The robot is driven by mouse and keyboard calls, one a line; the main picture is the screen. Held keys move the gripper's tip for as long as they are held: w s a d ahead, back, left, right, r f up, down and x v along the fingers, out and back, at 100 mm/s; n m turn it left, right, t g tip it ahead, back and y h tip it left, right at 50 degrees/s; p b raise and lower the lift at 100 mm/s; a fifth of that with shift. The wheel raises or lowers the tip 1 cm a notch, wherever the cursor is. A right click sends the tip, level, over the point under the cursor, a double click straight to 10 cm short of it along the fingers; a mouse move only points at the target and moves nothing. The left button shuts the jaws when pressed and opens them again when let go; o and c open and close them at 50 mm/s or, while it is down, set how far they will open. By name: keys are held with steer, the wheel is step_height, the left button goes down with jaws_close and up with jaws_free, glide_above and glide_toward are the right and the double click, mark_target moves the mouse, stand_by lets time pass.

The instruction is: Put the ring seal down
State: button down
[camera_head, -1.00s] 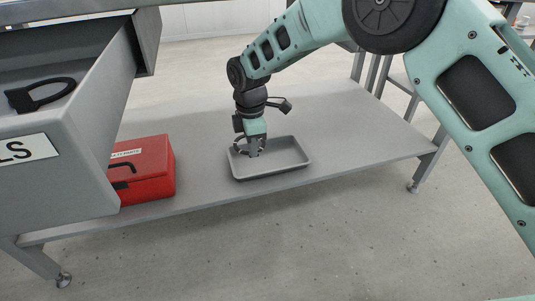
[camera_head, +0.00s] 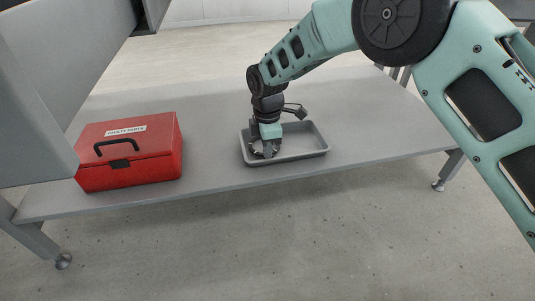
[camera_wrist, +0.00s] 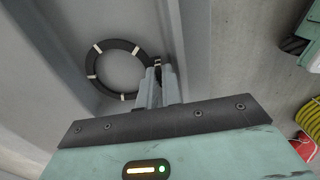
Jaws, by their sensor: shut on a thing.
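The ring seal (camera_wrist: 91,65) is a dark ring with several pale marks. In the wrist view it lies flat-looking over the grey tray, with its right side between my fingertips. In the head view only part of the ring seal (camera_head: 256,152) shows beside the fingers, low inside the left end of the grey tray (camera_head: 308,157). My gripper (camera_head: 267,150) points down into this tray and is shut on the ring seal; its fingers also show in the wrist view (camera_wrist: 156,85). I cannot tell whether the ring touches the tray floor.
The tray stands on a grey shelf (camera_head: 215,168), near its front edge. A red box (camera_head: 150,143) labelled as faulty parts stands to the left, with clear shelf between. A grey drawer (camera_head: 30,100) juts in at the left. The wrist view shows a yellow coil (camera_wrist: 309,118) at right.

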steer(key=shift+f, duration=0.15)
steer(key=c, duration=1.8)
jaws_free()
steer(key=shift+c, duration=0.2)
